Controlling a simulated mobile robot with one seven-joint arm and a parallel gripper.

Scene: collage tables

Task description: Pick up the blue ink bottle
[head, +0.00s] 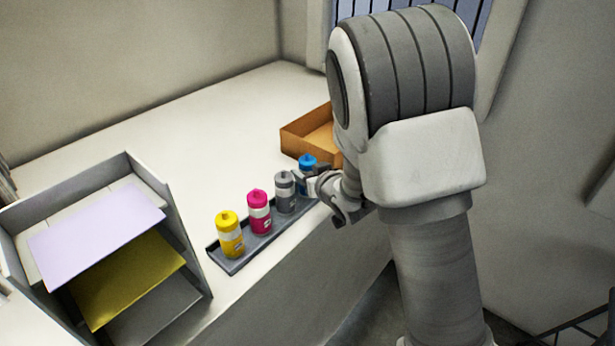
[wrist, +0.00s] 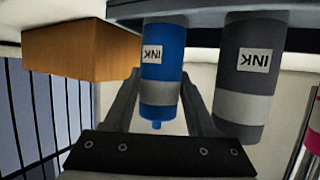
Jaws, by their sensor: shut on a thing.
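The blue ink bottle (head: 307,161) stands upright at the far end of the grey tray (head: 232,265), in line with the other bottles. In the wrist view, which is upside down, the blue ink bottle (wrist: 163,75) has a white INK label and sits between both fingers. My gripper (head: 312,181) is shut on it; the gripper also shows in the wrist view (wrist: 160,90). The bottle's base appears to be at the tray. In the head view its lower part is partly hidden by my gripper.
A grey bottle (head: 285,192) stands close beside the blue one, then a magenta bottle (head: 259,212) and a yellow bottle (head: 229,234). An orange-brown box (head: 300,144) lies just behind. A paper rack (head: 178,231) stands at left.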

